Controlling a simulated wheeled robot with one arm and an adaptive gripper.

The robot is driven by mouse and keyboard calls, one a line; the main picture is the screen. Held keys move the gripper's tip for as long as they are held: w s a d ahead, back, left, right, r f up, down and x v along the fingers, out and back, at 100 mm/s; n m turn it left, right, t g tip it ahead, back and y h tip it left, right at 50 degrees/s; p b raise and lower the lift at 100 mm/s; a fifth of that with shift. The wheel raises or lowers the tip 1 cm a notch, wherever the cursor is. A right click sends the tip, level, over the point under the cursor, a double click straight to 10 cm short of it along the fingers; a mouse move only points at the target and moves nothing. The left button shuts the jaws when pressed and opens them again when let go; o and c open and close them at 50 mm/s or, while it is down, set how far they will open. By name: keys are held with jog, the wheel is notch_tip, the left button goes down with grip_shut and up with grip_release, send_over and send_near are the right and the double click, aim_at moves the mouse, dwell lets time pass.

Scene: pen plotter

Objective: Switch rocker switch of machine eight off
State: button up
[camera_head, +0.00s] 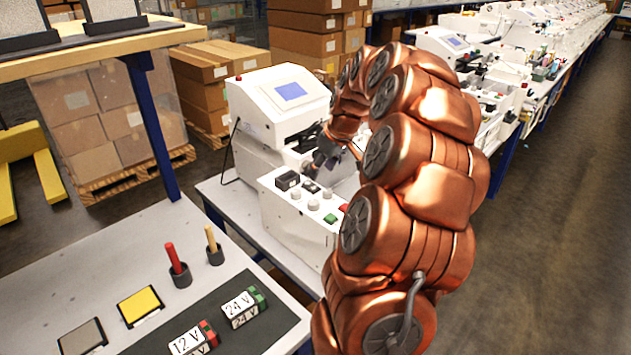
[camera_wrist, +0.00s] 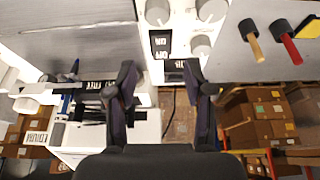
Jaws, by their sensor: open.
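A white machine (camera_head: 270,110) with a blue screen stands on the bench, and its control panel (camera_head: 268,192) faces up in front. The panel carries a black rocker switch (camera_head: 287,180) and a second small black part (camera_head: 311,187) beside it. In the wrist view a black rocker switch (camera_wrist: 160,42) with white lettering lies just beyond the fingers, with another black labelled part (camera_wrist: 173,70) below it. My gripper (camera_head: 325,155) is above the rear of the panel; in the wrist view my gripper (camera_wrist: 160,70) is open, with nothing between its fingers. No machine number is readable.
The panel also has grey knobs (camera_head: 313,205), a green button (camera_head: 330,218) and a red one (camera_head: 343,207). A nearer table holds red (camera_head: 174,258) and wooden (camera_head: 211,238) sticks in cups and 12 V and 24 V blocks. More machines line the bench behind; the right aisle is clear.

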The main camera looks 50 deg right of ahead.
aim_at(314, 187)
jog(key=shift+p+x, duration=0.95)
jog(key=shift+x, duration=2.25)
grip_shut()
